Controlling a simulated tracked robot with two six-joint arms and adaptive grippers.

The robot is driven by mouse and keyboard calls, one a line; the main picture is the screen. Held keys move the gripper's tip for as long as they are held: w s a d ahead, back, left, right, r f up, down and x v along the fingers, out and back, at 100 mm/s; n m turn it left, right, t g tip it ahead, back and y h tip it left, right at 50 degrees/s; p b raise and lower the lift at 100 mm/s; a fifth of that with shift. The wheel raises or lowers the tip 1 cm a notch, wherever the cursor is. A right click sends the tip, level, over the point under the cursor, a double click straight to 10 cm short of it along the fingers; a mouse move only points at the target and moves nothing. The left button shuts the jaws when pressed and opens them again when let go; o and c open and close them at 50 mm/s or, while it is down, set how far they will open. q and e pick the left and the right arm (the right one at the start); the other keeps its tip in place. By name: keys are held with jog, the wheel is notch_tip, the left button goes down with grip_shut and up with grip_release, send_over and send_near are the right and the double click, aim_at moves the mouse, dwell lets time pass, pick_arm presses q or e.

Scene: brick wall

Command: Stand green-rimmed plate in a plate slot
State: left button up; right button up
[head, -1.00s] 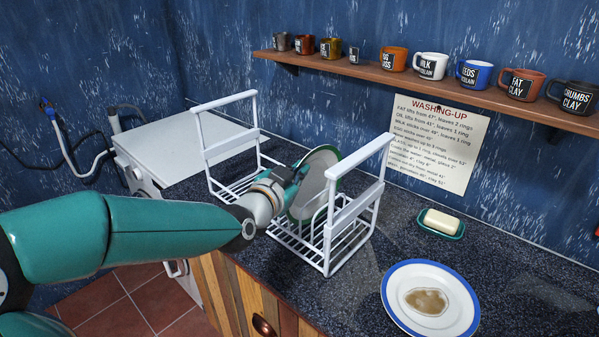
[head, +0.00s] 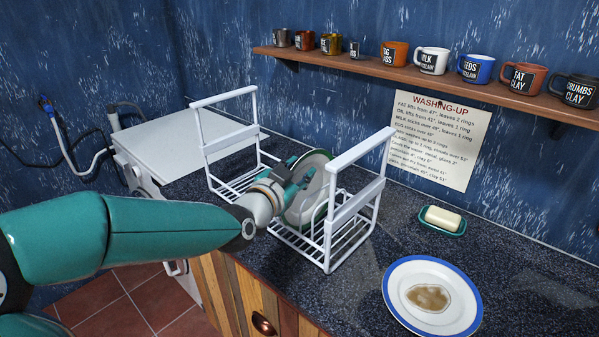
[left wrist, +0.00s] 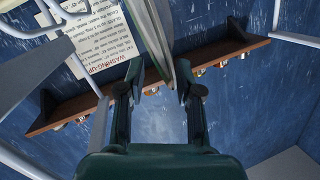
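The green-rimmed plate (head: 303,208) stands on edge, slightly tilted, in the white dish rack (head: 352,208) in the head view. Its lower edge is among the rack's wires; I cannot tell exactly which slot it is in. My left gripper (head: 298,178) is at the plate's near upper side, partly covering it. In the left wrist view the left gripper's fingers (left wrist: 160,78) are spread apart, with the plate (left wrist: 153,35) edge-on between their tips and a gap showing. My right gripper is in neither view.
A blue-rimmed plate (head: 400,305) with a brown stain lies on the counter at right. Soap sits in a green dish (head: 442,220). A shelf (head: 440,87) of mugs runs along the wall, above a washing-up notice (head: 440,140). The rack's tall end frames flank my gripper.

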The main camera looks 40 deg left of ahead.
pick_arm(q)
jog(key=shift+f, duration=0.15)
jog(key=v, duration=1.2)
dwell(0.8)
